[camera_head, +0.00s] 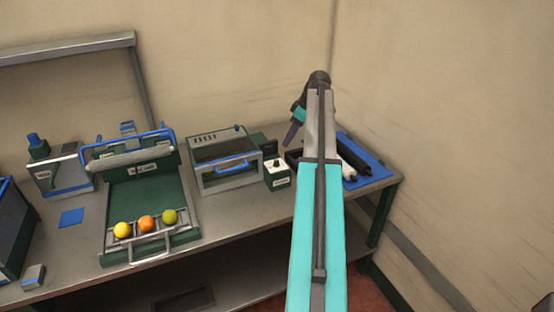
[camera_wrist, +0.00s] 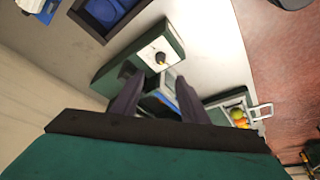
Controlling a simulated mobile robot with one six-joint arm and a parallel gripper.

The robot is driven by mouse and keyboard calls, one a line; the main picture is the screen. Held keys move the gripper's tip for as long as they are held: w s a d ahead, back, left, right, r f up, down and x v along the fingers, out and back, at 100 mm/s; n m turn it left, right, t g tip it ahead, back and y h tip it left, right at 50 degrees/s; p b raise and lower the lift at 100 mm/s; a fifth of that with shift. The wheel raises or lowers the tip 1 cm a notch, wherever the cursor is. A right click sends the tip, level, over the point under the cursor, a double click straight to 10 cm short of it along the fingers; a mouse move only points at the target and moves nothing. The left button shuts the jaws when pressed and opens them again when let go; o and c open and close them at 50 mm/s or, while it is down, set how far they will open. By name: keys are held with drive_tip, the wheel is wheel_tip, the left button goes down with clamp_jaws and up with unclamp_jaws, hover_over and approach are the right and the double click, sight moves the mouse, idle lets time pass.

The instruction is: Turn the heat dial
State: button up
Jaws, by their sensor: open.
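The heat dial is a small dark knob (camera_wrist: 160,57) on the pale face of a green control box (camera_wrist: 117,70) in the wrist view. The head view shows the same box (camera_head: 278,180), with the knob (camera_head: 276,162) on its top, standing right of the glass-fronted oven. My gripper (camera_head: 291,135) hangs above and to the right of the box in the head view, apart from it. In the wrist view my gripper's two dark fingers (camera_wrist: 160,84) are spread and empty, and the knob appears just beyond the gap between them.
The oven (camera_head: 224,160) stands directly left of the box. A green sorting tray (camera_head: 148,205) with yellow, orange and green fruit is farther left. A blue tray (camera_head: 377,172) with dark and white rollers lies to the right, partly behind my arm.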

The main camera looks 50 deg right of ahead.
sight(277, 161)
drive_tip(key=shift+p+x, duration=2.1)
drive_tip(key=shift+x, duration=4.45)
clamp_jaws()
